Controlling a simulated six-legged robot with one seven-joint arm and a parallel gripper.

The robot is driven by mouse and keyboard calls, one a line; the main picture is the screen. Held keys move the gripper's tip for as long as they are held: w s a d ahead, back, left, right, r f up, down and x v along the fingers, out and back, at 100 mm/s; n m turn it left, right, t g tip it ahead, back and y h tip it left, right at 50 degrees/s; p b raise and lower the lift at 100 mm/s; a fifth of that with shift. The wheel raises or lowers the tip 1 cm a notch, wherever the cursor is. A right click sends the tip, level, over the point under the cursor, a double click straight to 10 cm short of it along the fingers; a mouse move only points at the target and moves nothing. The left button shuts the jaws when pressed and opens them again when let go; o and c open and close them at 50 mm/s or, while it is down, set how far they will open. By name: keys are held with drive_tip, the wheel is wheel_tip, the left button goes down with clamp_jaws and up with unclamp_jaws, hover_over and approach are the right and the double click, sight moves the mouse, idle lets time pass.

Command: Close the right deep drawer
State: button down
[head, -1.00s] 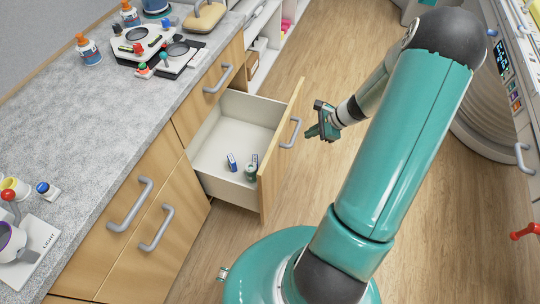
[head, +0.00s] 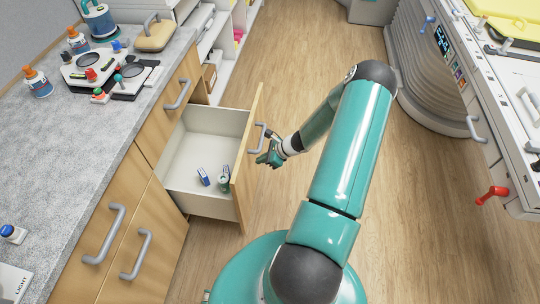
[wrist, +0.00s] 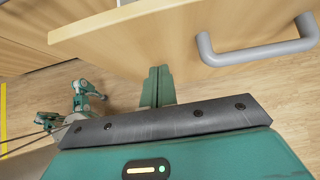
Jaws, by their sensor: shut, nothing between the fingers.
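The deep drawer (head: 216,136) stands pulled out from the wooden cabinet in the head view. Its wooden front (head: 247,160) carries a grey bar handle (head: 257,138). My gripper (head: 262,162) is shut and empty, just outside the drawer front and below the handle. In the wrist view, my shut fingers (wrist: 157,86) point at the drawer front (wrist: 150,35), with the handle (wrist: 255,50) to their right. I cannot tell whether the fingertips touch the wood.
Other closed cabinet fronts with handles (head: 110,235) are beside the drawer. The grey counter (head: 75,150) holds bottles and a device. Equipment with a red knob (head: 492,194) stands at the right. The wood floor (head: 310,60) between is clear.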

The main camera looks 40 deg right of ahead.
sight(244, 161)
drive_tip(key=shift+w+a+f, duration=0.15)
drive_tip(key=shift+w+a, duration=0.6)
drive_tip(key=shift+w, duration=0.15)
drive_tip(key=shift+w+a+f, duration=0.15)
drive_tip(key=shift+w+a, duration=0.55)
drive_tip(key=shift+w, duration=0.2)
drive_tip(key=shift+w+a, duration=0.1)
